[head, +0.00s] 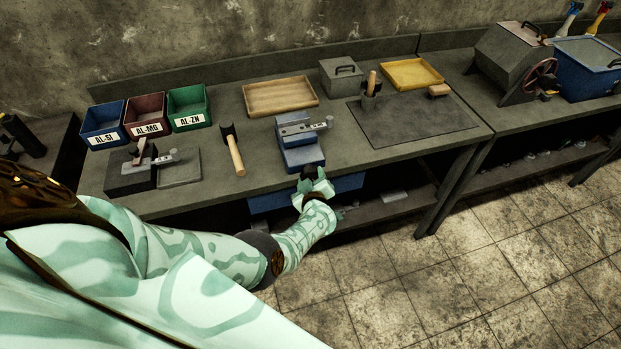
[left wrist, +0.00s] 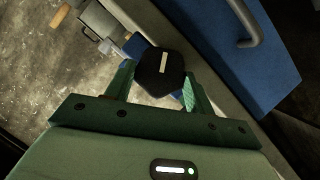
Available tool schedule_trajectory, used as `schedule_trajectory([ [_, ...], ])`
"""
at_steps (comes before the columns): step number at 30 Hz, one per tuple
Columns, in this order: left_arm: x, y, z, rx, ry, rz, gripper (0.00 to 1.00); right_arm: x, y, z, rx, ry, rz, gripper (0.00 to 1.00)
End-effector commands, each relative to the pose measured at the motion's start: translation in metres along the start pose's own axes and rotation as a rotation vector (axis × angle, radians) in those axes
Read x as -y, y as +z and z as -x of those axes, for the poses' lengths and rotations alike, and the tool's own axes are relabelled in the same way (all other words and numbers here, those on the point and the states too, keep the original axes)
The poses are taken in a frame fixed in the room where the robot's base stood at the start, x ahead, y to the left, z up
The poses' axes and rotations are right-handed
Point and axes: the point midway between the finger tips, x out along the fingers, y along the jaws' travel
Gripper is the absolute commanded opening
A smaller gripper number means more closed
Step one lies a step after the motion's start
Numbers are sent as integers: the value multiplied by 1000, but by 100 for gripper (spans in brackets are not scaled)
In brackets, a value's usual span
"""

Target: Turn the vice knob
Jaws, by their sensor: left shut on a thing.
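The blue vice (head: 300,157) stands at the front edge of the workbench, with a grey metal piece (head: 303,127) on top. Its dark knob (head: 307,173) faces the front. In the left wrist view the black knob (left wrist: 160,72) has faceted sides and a pale bar mark on its face. My left gripper (head: 313,186) is in front of the vice. In the left wrist view its green fingers (left wrist: 158,88) lie on both sides of the knob, shut on it. The knob hides most of the vice there. My right gripper is not in view.
A hammer (head: 232,150) lies left of the vice. A wooden tray (head: 280,97) is behind it and a dark mat (head: 420,125) with tools is to the right. Blue, red and green bins stand at the back left. A blue drawer (left wrist: 235,65) is below the bench top.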

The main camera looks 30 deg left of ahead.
Motion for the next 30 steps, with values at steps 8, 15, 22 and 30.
schedule_trajectory([
  [8,0,1,0,3,-9,-25,31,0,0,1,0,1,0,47],
  [15,0,1,0,3,-9,-25,31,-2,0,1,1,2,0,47],
  [22,0,1,0,2,-10,-24,75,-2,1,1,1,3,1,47],
  [30,0,-1,1,1,-10,-23,75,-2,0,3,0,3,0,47],
])
